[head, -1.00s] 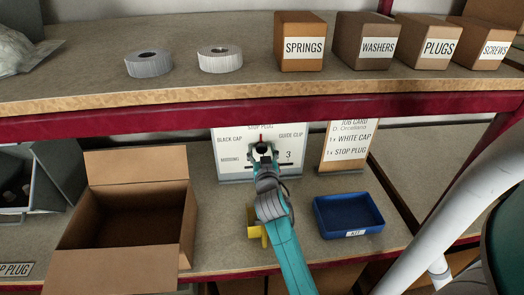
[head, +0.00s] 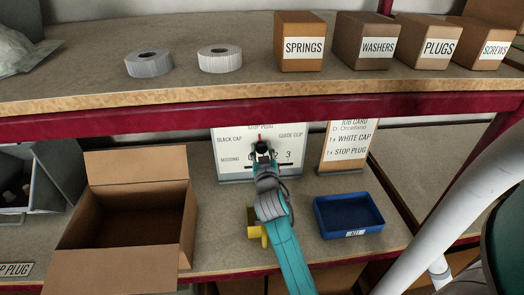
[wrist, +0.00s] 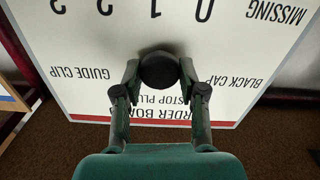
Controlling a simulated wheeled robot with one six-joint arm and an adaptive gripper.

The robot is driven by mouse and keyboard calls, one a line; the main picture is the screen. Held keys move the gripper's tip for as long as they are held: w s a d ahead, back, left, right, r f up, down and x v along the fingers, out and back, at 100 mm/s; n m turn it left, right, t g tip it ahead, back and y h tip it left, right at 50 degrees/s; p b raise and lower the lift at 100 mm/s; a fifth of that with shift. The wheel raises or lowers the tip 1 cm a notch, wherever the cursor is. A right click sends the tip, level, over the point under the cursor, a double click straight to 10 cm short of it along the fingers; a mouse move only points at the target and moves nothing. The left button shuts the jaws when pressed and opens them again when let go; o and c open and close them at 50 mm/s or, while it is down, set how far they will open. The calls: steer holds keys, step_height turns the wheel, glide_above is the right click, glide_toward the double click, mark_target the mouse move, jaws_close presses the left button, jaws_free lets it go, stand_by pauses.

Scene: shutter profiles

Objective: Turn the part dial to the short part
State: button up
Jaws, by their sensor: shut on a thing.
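The white order board (head: 230,170) stands on the lower shelf, and its labels appear upside down in the wrist view (wrist: 230,50). Its part dial has a round black knob (wrist: 159,71), labelled around with STOP PLUG, BLACK CAP and GUIDE CLIP. A short red mark shows at the top of the knob in the head view, below the STOP PLUG label. My gripper (wrist: 160,78) is shut on the knob, one finger on each side. It also shows in the head view (head: 262,152). The MISSING row with numbers is partly hidden by my gripper in the head view.
A job card (head: 333,168) reads white cap and stop plug. A blue kit tray (head: 375,229) sits to the right, an open cardboard box (head: 120,262) to the left. A yellow thing (head: 253,222) is beside my arm. The upper shelf edge (head: 200,120) runs above.

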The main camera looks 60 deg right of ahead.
steer(key=n, duration=0.5)
steer(key=shift+w, duration=0.1)
steer(key=shift+a+f+n, duration=0.1)
steer(key=shift+n, duration=2.2)
steer(key=o, duration=1.1)
steer(key=shift+a, duration=0.1)
steer(key=v, duration=1.1)
steer(key=shift+s+a, duration=0.3)
